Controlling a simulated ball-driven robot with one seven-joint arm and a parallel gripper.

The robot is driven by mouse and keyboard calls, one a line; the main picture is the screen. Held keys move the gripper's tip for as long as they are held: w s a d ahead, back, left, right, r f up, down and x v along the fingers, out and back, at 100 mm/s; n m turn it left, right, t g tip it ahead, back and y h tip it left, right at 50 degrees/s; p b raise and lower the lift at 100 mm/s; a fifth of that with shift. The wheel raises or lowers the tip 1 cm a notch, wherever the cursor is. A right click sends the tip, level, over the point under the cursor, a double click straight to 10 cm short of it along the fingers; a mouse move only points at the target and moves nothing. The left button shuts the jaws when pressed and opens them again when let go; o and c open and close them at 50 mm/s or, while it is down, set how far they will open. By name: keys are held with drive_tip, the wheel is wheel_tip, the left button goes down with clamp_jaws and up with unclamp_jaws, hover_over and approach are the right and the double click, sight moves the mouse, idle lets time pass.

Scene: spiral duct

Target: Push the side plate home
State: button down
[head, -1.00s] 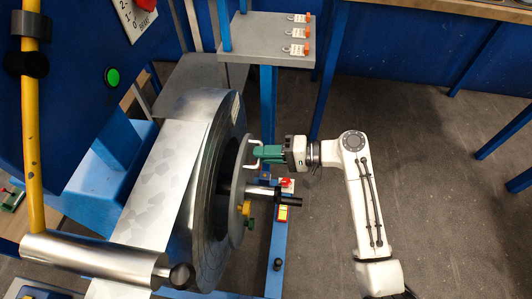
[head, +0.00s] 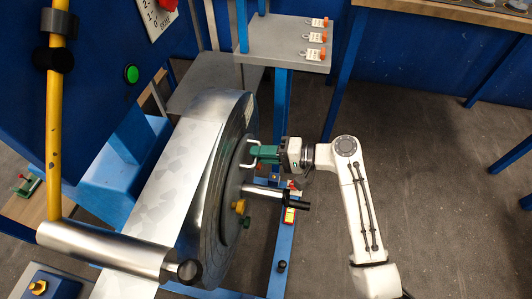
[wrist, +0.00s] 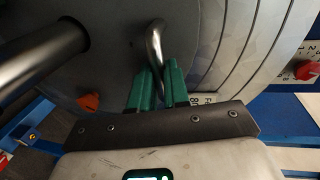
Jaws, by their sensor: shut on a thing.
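The side plate (head: 236,180) is a grey disc on the right face of the sheet metal coil (head: 203,235), around a steel shaft (head: 262,191). It looks close against the coil in the head view; I cannot tell whether it is fully seated. My gripper (head: 256,153) is shut on the plate's bent-rod handle (head: 249,145), on the upper part of the disc. In the wrist view, my green fingers (wrist: 158,82) pinch the handle (wrist: 154,42), with the dark plate face (wrist: 110,65) behind them and the coil's layered edge (wrist: 235,50) at right.
The shaft's black handle (head: 292,204) sticks out below my gripper. A grey shelf (head: 275,45) with several tags stands behind. The floor (head: 430,190) at right is clear.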

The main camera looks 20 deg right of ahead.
drive_tip(key=c, duration=1.1)
unclamp_jaws()
drive_tip(key=shift+w+a, duration=0.15)
drive_tip(key=shift+a, duration=0.2)
drive_tip(key=shift+d, duration=0.1)
drive_tip(key=p+v, duration=0.1)
drive_tip(key=v, duration=0.9)
drive_tip(key=shift+s+d, duration=0.2)
drive_tip(key=shift+d, duration=0.05)
drive_tip(key=shift+r, duration=0.1)
